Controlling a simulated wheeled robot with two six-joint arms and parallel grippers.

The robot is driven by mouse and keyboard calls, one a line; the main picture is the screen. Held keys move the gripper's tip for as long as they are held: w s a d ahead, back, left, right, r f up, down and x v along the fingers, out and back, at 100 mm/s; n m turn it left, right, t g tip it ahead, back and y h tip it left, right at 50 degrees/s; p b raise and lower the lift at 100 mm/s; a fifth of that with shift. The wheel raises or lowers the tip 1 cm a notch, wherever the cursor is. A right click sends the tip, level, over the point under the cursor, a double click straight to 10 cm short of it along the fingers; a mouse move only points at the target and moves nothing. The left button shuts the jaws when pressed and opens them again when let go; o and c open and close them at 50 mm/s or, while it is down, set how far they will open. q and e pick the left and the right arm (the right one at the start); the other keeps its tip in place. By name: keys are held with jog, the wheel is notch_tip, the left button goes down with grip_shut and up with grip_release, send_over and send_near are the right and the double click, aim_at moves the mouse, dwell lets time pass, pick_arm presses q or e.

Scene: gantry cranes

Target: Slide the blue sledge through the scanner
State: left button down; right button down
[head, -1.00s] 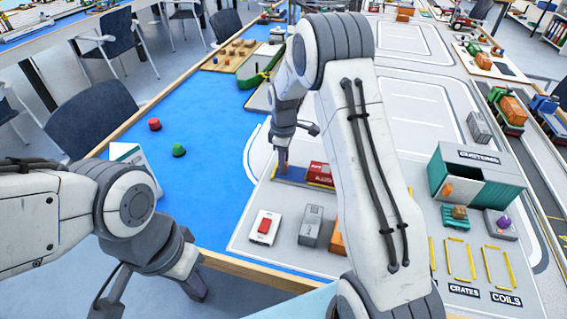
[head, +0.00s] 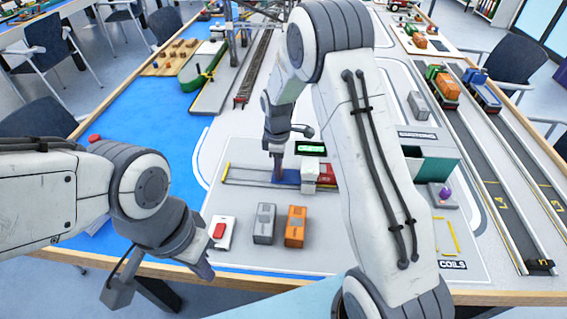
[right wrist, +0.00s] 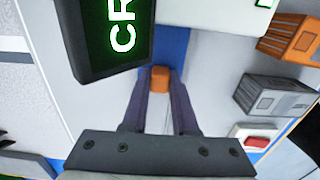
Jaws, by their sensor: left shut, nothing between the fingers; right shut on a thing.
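The blue sledge (head: 285,181) sits on its track in the head view, carrying a red container (head: 326,176). The white scanner (head: 309,173) stands across the track; the container shows on its right side and the blue sledge end on its left. The scanner's black display (head: 311,148) is lit green. My right gripper (head: 277,178) is shut on the sledge's orange handle (right wrist: 160,78), just left of the scanner. In the right wrist view the blue sledge deck (right wrist: 173,45) runs on beyond the handle. My left gripper (head: 205,271) is shut and empty near the table's front edge.
A white block with a red top (head: 221,232), a grey container (head: 264,224) and an orange container (head: 295,226) stand in front of the track. My right arm hides part of the board. A green-sided shed (head: 437,165) stands at the right.

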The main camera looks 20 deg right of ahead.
jog(key=shift+d, duration=0.1)
jog(key=c, duration=0.7)
grip_release()
notch_tip(320, 180, up, 11)
jog(key=shift+f, duration=0.2)
